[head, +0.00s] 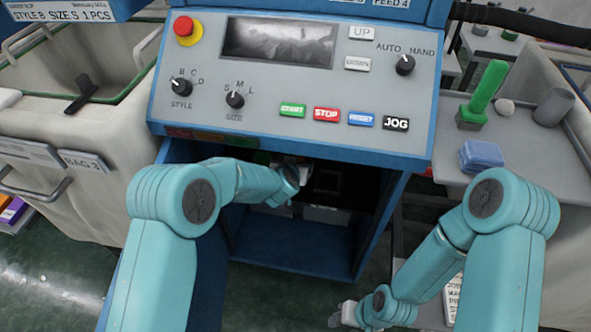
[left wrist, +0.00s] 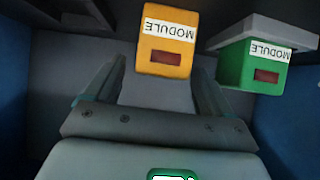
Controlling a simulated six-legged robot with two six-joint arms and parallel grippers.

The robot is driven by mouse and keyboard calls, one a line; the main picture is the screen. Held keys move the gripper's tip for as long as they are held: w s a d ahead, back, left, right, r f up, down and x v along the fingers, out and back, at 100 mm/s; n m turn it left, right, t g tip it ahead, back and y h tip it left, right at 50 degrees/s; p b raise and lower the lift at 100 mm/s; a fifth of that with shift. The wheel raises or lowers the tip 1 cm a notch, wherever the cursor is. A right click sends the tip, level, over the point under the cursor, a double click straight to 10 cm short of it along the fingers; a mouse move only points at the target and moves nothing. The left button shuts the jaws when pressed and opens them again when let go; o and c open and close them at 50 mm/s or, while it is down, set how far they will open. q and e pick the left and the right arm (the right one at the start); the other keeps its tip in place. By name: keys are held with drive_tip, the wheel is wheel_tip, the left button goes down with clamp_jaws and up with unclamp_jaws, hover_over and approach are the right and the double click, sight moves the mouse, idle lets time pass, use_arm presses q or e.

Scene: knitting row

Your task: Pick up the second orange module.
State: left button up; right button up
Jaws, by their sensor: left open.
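An orange module (left wrist: 166,42) with a white MODULE label, upside down in the left wrist view, and a dark red window is just beyond my left gripper's fingertips, roughly centred between them. My left gripper (left wrist: 163,78) is open, with nothing held between its fingers. In the head view my left gripper (head: 288,180) is inside the open cabinet under the control panel, partly hidden by my wrist. A second orange module cannot be made out. My right gripper (head: 345,318) is low at the bottom edge of the head view, too small and cut off to read its jaws.
A green module (left wrist: 254,66) sits right of the orange one, close to a grey ledge (left wrist: 270,32). The blue cabinet (head: 275,248) has walls on both sides. The control panel (head: 270,105) overhangs the opening. A grey side table (head: 530,165) stands right.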

use_arm(q)
drive_tip(key=c, duration=1.1)
drive_tip(key=shift+r, duration=0.1)
